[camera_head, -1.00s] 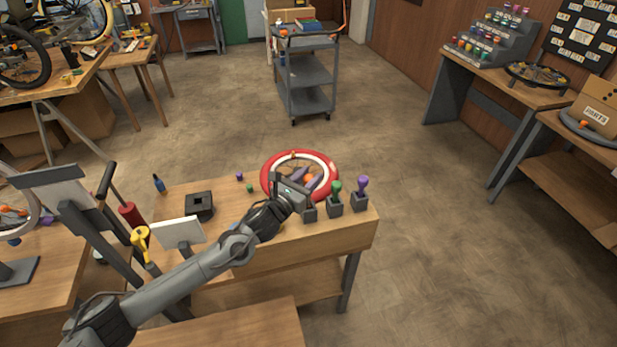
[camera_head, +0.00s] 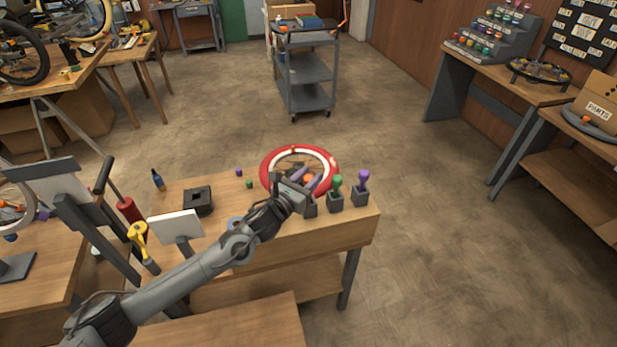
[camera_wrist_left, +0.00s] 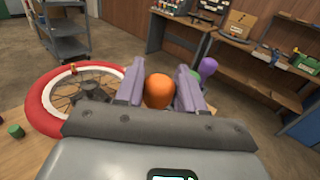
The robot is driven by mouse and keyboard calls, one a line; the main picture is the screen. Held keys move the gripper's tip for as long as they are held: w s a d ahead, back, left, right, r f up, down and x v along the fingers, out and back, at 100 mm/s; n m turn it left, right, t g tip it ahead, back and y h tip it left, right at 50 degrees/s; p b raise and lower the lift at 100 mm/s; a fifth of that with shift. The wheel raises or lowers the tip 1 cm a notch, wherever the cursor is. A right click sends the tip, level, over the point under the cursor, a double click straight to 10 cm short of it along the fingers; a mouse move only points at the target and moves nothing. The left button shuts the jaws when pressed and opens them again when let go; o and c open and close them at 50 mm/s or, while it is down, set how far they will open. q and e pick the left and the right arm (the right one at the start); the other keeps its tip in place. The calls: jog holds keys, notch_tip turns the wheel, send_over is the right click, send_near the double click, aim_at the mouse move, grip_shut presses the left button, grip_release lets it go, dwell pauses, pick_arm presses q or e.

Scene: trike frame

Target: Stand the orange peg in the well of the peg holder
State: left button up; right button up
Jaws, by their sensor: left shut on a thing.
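The orange peg (camera_wrist_left: 158,91) shows its rounded head between the two purple fingers of my left gripper (camera_wrist_left: 160,75) in the left wrist view. In the head view my left gripper (camera_head: 308,181) is shut on the orange peg (camera_head: 309,179), at the right part of the workbench. A dark grey peg holder (camera_head: 311,209) stands just below the gripper, partly covered by it. The well and the peg's lower end are hidden, so I cannot tell whether the peg is in it. My right gripper is not in view.
A green peg (camera_head: 337,184) and a purple peg (camera_head: 363,179) stand in similar holders close to the right. A red-rimmed wheel (camera_head: 267,172) lies behind the gripper. A black block (camera_head: 198,201) sits farther left on the workbench (camera_head: 300,238).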

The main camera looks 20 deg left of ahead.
pick_arm(q)
jog(key=shift+f+b, duration=0.85)
jog(key=shift+f, duration=0.35)
jog(key=o, duration=1.1)
jog(key=shift+s, duration=0.1)
jog(key=v, duration=1)
jog(key=shift+s+a+p, duration=0.1)
jog(key=shift+s+p, duration=0.2)
jog(key=shift+p, duration=0.1)
